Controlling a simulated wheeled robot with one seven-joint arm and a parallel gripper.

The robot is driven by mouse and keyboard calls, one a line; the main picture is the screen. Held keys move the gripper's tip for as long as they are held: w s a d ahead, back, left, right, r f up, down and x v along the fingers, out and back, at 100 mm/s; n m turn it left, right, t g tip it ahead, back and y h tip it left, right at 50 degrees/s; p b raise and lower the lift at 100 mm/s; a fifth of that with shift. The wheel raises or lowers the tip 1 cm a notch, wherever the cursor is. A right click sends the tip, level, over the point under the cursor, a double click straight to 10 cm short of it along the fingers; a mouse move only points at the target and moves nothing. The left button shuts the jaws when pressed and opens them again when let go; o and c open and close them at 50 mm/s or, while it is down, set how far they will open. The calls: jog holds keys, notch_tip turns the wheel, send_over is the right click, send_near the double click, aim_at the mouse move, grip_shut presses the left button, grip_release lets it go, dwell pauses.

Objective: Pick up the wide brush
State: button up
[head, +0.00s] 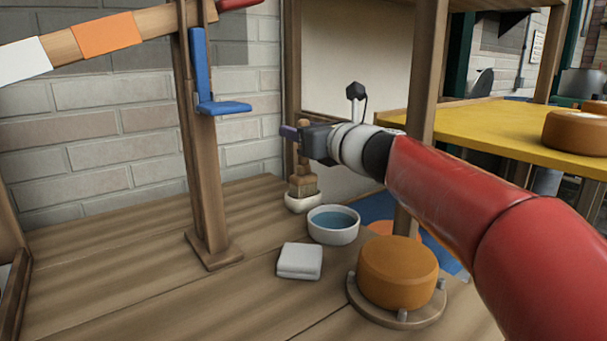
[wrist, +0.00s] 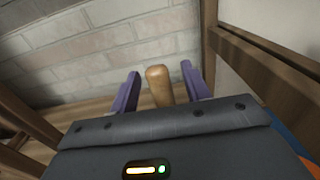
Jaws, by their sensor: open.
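The wide brush (head: 303,187) stands upright in a small white dish at the back of the wooden shelf, with its bristles down and its wooden handle up. In the head view my gripper (head: 290,132) is at the height of the handle's upper part and hides some of it. In the wrist view the rounded end of the handle (wrist: 159,84) shows between my two purple fingers (wrist: 158,90). The fingers are open, with a gap on each side of the handle. The bristles are hidden in the wrist view.
A white bowl of blue liquid (head: 333,224), a folded white cloth (head: 299,260) and an orange cheese wheel (head: 398,272) on a round board stand in front of the brush. A wooden post (head: 205,150) with a blue bracket rises to the left. The shelf's left side is clear.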

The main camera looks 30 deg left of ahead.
grip_shut()
dwell(0.3)
jog(key=shift+r, duration=0.1)
